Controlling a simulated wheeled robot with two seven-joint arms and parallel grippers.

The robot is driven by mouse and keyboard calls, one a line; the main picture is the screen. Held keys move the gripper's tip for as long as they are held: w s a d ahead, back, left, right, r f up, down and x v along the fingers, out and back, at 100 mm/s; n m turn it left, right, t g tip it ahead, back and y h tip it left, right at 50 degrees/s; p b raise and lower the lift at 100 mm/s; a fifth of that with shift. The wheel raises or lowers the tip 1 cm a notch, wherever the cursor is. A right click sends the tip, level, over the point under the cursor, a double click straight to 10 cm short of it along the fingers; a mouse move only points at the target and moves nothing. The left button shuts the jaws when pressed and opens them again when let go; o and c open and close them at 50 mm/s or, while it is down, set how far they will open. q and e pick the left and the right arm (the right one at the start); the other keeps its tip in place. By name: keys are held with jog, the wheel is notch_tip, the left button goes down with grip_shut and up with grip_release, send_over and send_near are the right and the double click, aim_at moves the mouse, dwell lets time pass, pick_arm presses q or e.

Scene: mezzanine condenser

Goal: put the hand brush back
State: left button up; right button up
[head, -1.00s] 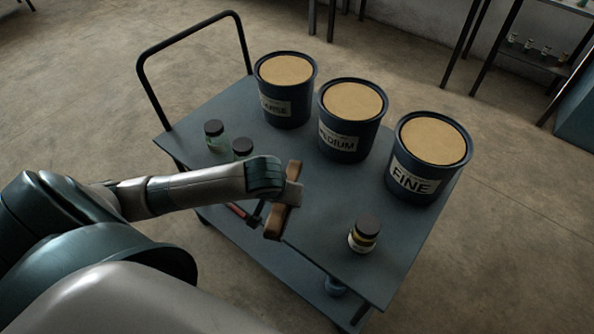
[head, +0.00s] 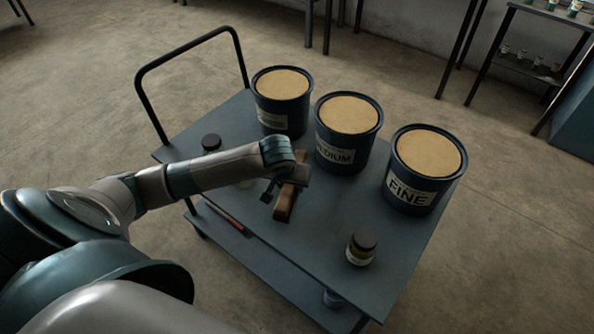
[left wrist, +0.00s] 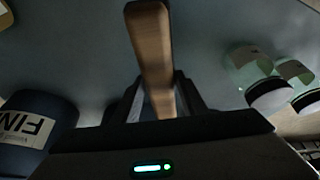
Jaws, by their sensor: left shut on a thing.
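The hand brush (head: 286,201) has a brown wooden body and is in my left gripper (head: 285,182), above the top of the cart. In the left wrist view the brush (left wrist: 151,45) runs between the two fingers (left wrist: 155,100), which are shut on it. I cannot tell whether its underside touches the cart top. Its bristles are not clearly seen. My right gripper is not in view.
The blue-grey cart (head: 330,255) carries three dark tubs of tan material: one with a hard-to-read label (head: 283,121), MEDIUM (head: 340,157) and FINE (head: 408,195). A dark-lidded jar (head: 361,248) stands front right; another (head: 211,143) stands left. A red-handled item (head: 230,224) lies on the lower shelf.

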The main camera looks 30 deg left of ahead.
pick_arm(q)
jog(key=w, duration=0.2)
jog(key=w+a, duration=0.1)
jog(key=w, duration=0.1)
jog(key=w+a, duration=0.1)
jog(key=w, duration=0.1)
jog(key=shift+w, duration=0.1)
jog(key=shift+w+a, duration=0.1)
jog(key=shift+w, duration=0.2)
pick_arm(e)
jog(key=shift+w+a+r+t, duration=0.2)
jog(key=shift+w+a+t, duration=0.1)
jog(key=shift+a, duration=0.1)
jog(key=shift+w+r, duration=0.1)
pick_arm(q)
jog(key=shift+w+a+p, duration=0.15)
jog(key=shift+w+p, duration=0.15)
jog(key=shift+w, duration=0.1)
notch_tip(320, 180, down, 3)
jog(key=shift+f, duration=0.25)
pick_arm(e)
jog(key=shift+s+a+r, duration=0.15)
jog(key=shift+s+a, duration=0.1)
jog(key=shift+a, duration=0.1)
